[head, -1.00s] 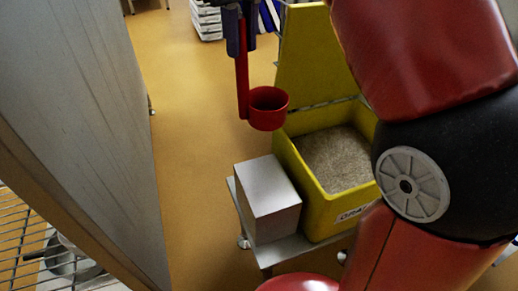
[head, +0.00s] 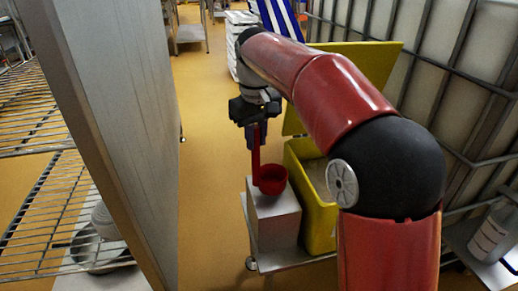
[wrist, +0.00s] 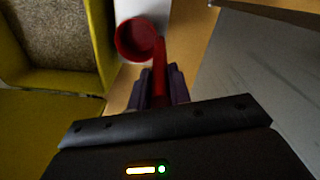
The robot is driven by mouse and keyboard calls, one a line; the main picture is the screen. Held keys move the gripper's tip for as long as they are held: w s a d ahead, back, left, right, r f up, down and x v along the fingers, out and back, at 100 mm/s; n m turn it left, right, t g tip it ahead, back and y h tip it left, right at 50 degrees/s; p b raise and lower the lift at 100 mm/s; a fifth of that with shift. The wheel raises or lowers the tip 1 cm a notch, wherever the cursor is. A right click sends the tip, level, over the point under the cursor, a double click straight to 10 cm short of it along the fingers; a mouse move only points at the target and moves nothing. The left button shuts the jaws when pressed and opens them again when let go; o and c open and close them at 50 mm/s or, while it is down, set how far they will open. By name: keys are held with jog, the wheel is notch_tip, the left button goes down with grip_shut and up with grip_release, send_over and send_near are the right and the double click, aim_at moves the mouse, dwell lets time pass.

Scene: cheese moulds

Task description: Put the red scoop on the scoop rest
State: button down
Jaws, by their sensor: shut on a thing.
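The red scoop (head: 272,181) has a round cup and an upright handle. My gripper (head: 256,138) is shut on the top of the handle, and the cup hangs at its lower end. In the head view the cup overlaps the top of a pale box-shaped block (head: 275,220), which looks like the scoop rest. I cannot tell whether the cup touches it. In the wrist view the scoop's cup (wrist: 138,40) shows beyond my gripper (wrist: 160,88), with part of the white block (wrist: 150,9) behind it.
A yellow bin (head: 318,222) with grainy contents and a raised lid (head: 360,55) stands right of the block on a low metal stand. A grey panel (head: 105,130) and wire shelves (head: 40,200) are at left. Yellow floor (head: 205,200) is open between panel and stand.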

jog(key=shift+f, duration=0.9)
jog(key=c, duration=1.3)
grip_release()
